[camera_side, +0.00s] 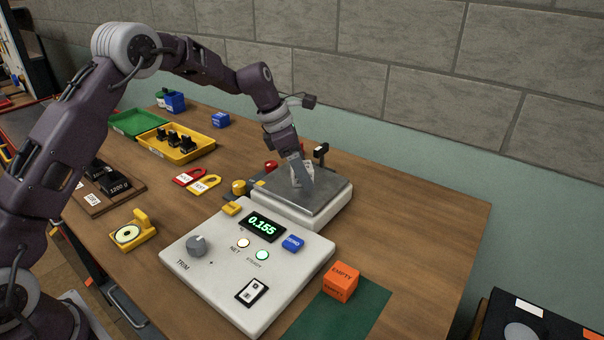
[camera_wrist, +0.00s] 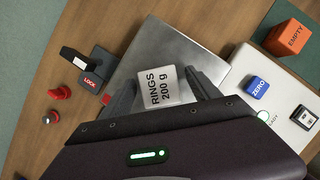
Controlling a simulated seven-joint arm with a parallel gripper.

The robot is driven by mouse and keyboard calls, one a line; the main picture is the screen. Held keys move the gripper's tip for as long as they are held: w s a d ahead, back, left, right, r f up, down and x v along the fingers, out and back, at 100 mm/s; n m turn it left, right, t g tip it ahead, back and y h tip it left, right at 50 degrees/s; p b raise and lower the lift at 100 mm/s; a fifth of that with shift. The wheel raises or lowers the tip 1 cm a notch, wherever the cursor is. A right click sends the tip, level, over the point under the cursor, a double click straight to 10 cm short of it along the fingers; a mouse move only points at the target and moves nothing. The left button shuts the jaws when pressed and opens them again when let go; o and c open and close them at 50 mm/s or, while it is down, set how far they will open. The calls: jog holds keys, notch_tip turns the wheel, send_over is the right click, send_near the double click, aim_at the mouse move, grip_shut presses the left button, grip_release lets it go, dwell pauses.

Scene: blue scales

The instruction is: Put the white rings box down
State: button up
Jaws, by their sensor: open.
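The white rings box (camera_wrist: 160,88), marked "RINGS 200 g", sits on the metal scale pan (camera_wrist: 175,50) in the wrist view. In the side view the box (camera_side: 299,172) is partly hidden behind my gripper (camera_side: 301,180). My gripper (camera_wrist: 163,92) is open, with one finger on each side of the box. The side view shows the pan (camera_side: 325,197) on the scale, and the display (camera_side: 262,226) reads 0.155.
An orange EMPTY block (camera_side: 341,281) stands on a green mat right of the console (camera_side: 205,275). A black LOCK lever (camera_wrist: 91,66) stands beside the pan. Yellow (camera_side: 160,151) and green trays lie farther back. The table's right side is clear.

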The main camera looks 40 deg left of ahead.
grip_shut()
jog(key=shift+r, duration=0.2)
